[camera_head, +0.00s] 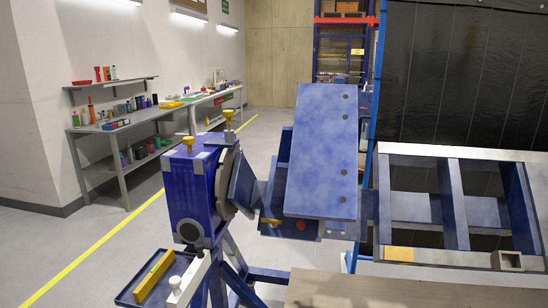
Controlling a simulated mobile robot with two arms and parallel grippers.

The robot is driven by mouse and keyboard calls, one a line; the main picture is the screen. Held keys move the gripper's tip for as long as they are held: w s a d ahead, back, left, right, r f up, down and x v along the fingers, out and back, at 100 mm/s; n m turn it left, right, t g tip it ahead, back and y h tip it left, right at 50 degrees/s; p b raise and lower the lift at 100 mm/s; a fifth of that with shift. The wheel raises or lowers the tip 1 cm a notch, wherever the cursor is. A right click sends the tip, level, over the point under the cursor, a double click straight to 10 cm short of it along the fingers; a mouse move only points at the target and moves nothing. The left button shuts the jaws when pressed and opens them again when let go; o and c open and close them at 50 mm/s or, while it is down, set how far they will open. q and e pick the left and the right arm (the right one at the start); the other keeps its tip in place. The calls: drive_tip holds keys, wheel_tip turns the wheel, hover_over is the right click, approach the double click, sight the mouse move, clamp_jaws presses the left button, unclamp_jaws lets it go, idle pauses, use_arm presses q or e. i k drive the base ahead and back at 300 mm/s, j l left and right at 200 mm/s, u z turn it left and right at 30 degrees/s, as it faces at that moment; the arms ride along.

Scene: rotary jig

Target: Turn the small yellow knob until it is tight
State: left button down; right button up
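A blue rotary jig housing (196,190) stands on blue legs left of centre. One yellow knob (188,140) stands upright on its top near the left edge. A second, smaller-looking yellow knob (228,115) stands upright on a grey piece at the top right of the housing. I cannot tell from this view how tight either knob is. A short yellow part (270,221) sits lower, beside the tilted blue plate (322,150) that the jig carries. Neither of my grippers is in view.
A brown tabletop (390,292) lies at the bottom. A blue-grey frame (455,205) fills the right. A workbench (120,128) with tools lines the left wall; floor between is clear.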

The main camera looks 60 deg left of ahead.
sight(188, 142)
drive_tip(key=u, duration=2.3)
drive_tip(key=i+j, duration=0.25)
drive_tip(key=j, duration=0.15)
drive_tip(key=i+j, duration=0.2)
drive_tip(key=j, duration=0.25)
drive_tip(key=i+j, duration=0.25)
drive_tip(key=j, duration=0.15)
